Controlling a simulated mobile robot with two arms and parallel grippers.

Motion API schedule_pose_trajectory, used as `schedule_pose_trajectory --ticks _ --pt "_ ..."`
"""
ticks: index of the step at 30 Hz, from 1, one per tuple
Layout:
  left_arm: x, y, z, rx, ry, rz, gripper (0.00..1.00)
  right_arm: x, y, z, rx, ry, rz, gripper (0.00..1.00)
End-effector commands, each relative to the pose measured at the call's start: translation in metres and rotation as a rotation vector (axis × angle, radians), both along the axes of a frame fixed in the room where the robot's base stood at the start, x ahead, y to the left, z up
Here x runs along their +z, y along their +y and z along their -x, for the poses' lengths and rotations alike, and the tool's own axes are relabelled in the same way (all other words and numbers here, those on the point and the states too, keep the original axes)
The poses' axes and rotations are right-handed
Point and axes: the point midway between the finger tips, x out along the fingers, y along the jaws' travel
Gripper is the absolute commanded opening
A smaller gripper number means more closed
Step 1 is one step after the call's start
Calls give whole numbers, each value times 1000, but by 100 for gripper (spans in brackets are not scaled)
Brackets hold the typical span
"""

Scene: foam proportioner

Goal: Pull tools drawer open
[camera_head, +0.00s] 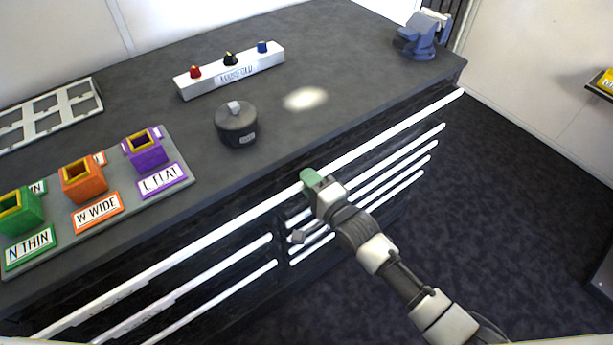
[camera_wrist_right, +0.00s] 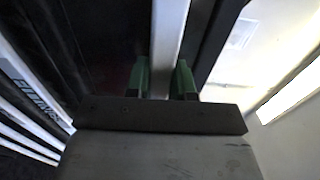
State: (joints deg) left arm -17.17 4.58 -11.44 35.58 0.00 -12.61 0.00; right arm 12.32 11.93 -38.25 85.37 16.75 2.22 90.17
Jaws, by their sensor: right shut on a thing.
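A long white bar handle (camera_head: 400,128) runs along the top drawer front of the dark workbench. My right gripper (camera_head: 311,179) reaches it near its middle, with green fingertips at the bar. In the right wrist view the two green fingers (camera_wrist_right: 162,80) sit on either side of the white bar (camera_wrist_right: 171,30), shut on it. I cannot read a label that names the tools drawer, nor tell whether this drawer front stands out from the bench. My left gripper is not in view.
Shorter white handles (camera_head: 210,270) sit below. On the bench top are a tray with green, orange and purple sockets (camera_head: 147,150), a dark round pot (camera_head: 236,124), a white manifold block (camera_head: 230,72) and a blue-grey vise (camera_head: 424,35). Dark floor (camera_head: 520,180) is clear at right.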

Motion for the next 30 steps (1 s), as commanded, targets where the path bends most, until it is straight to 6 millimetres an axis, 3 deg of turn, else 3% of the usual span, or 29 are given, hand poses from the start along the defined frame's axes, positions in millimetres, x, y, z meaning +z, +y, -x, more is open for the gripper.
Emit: schedule_pose_trajectory --ticks 12,21,30 --pt "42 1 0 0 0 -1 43 1 -57 79 1 12 7 0" --pt "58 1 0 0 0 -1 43 0 -100 139 2 10 7 0" --pt "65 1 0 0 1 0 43 -1 -127 176 1 6 5 0"
